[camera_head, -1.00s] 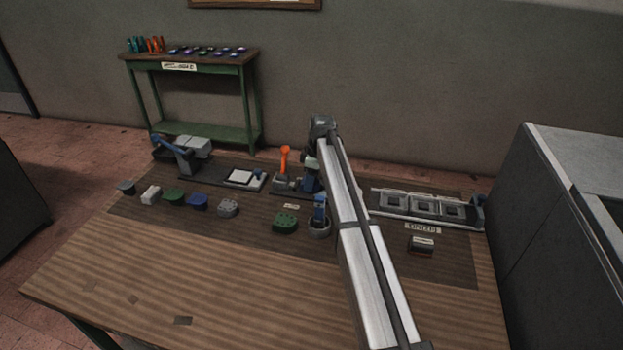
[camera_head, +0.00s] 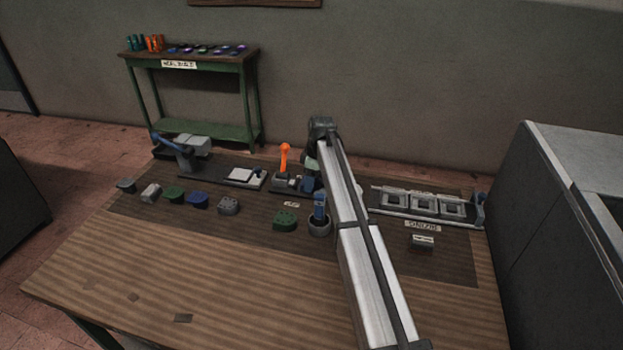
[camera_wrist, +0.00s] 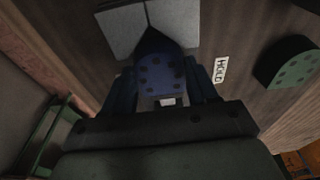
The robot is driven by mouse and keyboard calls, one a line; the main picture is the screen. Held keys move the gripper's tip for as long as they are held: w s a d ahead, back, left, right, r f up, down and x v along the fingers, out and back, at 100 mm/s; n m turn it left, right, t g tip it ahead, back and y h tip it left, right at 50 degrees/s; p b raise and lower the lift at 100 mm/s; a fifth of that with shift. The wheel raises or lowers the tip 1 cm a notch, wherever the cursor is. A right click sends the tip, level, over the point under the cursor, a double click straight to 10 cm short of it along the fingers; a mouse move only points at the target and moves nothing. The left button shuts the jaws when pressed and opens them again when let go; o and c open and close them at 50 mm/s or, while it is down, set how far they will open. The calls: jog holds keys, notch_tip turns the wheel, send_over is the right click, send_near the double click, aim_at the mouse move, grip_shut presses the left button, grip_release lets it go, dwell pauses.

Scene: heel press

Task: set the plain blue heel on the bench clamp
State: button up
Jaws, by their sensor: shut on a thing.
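A blue heel (camera_wrist: 162,76) with several dark dots on its face sits between the two fingers of my gripper (camera_wrist: 162,88) in the wrist view. The gripper is shut on it. The heel's far end meets two pale grey blocks (camera_wrist: 123,28) with a dark wedge between them; I cannot tell whether it touches or rests on them. In the head view the bench clamp (camera_head: 284,160) shows its upright orange handle, and a blue shape (camera_head: 308,185) beside it is partly hidden by my arm. Another blue heel (camera_head: 197,201), plain-looking, lies in the row on the left.
A "HOLD" label (camera_wrist: 220,69) and a dotted green heel (camera_wrist: 289,64) lie right of the gripper. A cup with a blue-handled tool (camera_head: 319,222) stands near my arm. A tray with square frames (camera_head: 423,204) is at right. The front of the bench is clear.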

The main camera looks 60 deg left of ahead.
jog(key=o, duration=1.4)
jog(key=r, duration=0.4)
jog(key=w+d+r, duration=0.1)
jog(key=r, duration=0.8)
jog(key=shift+w+d+r, duration=0.2)
jog(key=shift+d+r, duration=0.05)
jog(key=shift+r, duration=0.1)
